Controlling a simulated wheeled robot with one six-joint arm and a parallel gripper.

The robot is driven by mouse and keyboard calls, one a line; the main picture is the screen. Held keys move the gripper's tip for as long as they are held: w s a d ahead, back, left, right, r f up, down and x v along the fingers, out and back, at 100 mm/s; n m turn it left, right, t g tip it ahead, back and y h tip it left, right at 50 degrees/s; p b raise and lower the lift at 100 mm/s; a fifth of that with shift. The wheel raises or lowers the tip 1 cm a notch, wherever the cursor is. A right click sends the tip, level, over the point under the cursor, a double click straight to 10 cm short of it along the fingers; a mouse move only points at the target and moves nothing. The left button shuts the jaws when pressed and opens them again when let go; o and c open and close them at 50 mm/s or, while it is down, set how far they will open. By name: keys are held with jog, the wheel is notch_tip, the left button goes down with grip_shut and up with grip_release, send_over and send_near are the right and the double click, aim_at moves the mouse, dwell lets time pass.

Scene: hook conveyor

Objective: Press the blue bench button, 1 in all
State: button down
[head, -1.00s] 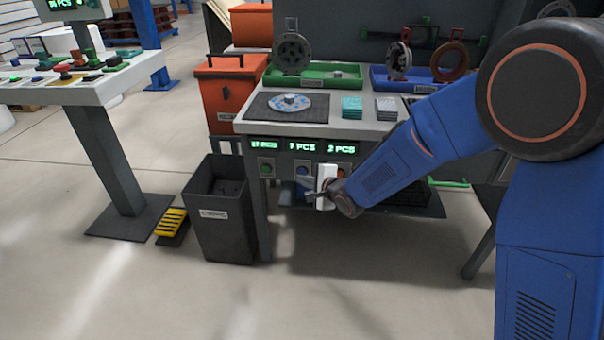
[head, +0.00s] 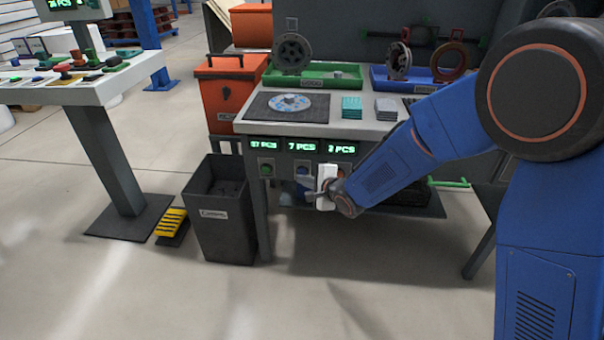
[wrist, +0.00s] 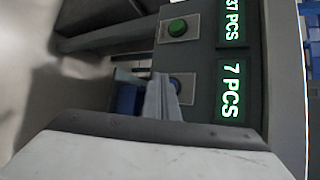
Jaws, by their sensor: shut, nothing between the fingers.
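The blue bench button (head: 302,171) sits on the front panel of the bench, under the display reading 7 PCS. My gripper (head: 303,183) is shut and empty, just in front of this button and partly covering it in the head view. In the wrist view the closed fingers (wrist: 160,87) reach towards the blue button (wrist: 178,84) and hide much of it. I cannot tell whether the fingertips touch it.
A green button (head: 266,170) is left of the blue one, under its own display. A dark bin (head: 220,228) stands left of the bench. The bench top (head: 345,130) holds trays and parts. A console (head: 80,90) with several buttons stands further left. Floor before the bench is clear.

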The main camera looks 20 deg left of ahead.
jog(key=shift+w, duration=0.1)
dwell(0.3)
jog(key=shift+w+a, duration=0.1)
jog(key=shift+w, duration=0.25)
jog(key=shift+w+a, duration=0.1)
jog(key=shift+w, duration=0.3)
dwell(0.8)
jog(key=shift+s, duration=0.2)
jog(key=shift+s+d, duration=0.2)
jog(key=shift+s, duration=0.45)
jog(key=s, duration=0.2)
jog(key=s+d, duration=0.1)
jog(key=s, duration=0.1)
jog(key=shift+s+d, duration=0.1)
jog(key=shift+s, duration=0.3)
dwell(0.3)
dwell(0.5)
